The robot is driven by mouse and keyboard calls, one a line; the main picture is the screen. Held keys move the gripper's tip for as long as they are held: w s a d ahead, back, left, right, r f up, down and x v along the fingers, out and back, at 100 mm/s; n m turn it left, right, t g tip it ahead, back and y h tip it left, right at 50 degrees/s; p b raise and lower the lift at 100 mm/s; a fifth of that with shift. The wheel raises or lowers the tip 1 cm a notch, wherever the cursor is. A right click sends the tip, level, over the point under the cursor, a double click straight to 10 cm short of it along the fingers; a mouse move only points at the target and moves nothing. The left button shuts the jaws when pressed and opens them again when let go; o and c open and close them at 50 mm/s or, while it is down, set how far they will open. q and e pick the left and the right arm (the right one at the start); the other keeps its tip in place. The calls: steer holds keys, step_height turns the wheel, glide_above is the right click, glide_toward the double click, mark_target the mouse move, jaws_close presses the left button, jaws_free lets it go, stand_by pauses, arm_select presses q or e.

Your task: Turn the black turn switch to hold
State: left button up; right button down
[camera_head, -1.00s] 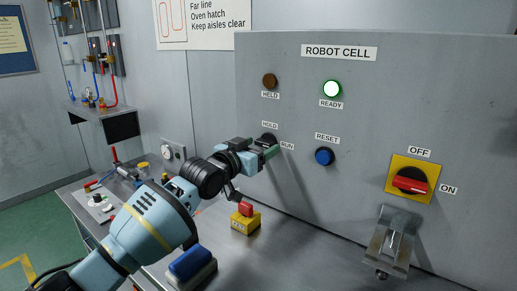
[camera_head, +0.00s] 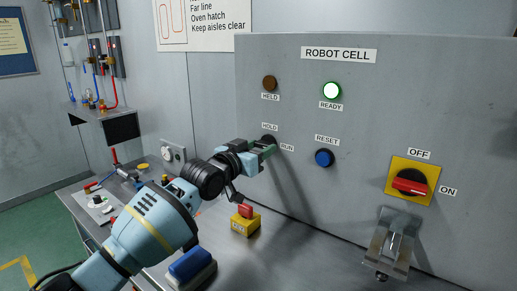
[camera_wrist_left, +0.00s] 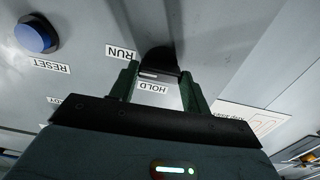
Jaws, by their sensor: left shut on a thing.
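The black turn switch (camera_head: 268,138) is on the grey panel, between the HOLD label (camera_head: 270,126) and the RUN label (camera_head: 287,147). My left gripper (camera_head: 268,150) is at the switch, partly covering it in the head view. In the left wrist view, the switch (camera_wrist_left: 158,62) sits between the two green fingers (camera_wrist_left: 158,86), and the gripper is shut on it. Which label the switch points to is hard to tell. The green READY lamp (camera_head: 332,90) is lit and the amber-brown HELD lamp (camera_head: 270,82) looks dark. My right gripper is not in view.
A blue RESET button (camera_head: 324,157) is right of the switch. A red rotary switch (camera_head: 410,182) on a yellow plate is farther right, above a metal bracket (camera_head: 390,243). A yellow box with a red top (camera_head: 245,221) and a blue-topped block (camera_head: 191,265) stand on the bench below.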

arm_select(q)
steer(key=n+p, duration=0.1)
steer(key=n, duration=0.3)
steer(key=shift+r+n, duration=0.1)
steer(key=shift+n, duration=0.2)
steer(key=n+p, duration=0.1)
steer(key=n, duration=0.3)
steer(key=n+p, duration=0.1)
steer(key=n, duration=0.4)
steer(key=shift+d, duration=0.1)
steer(key=shift+n+p, duration=0.65)
steer(key=shift+n, duration=1.25)
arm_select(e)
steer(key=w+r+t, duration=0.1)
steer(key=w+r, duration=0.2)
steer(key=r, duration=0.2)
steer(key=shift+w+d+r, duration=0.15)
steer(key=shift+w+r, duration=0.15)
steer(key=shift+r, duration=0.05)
arm_select(q)
steer(key=o, duration=1)
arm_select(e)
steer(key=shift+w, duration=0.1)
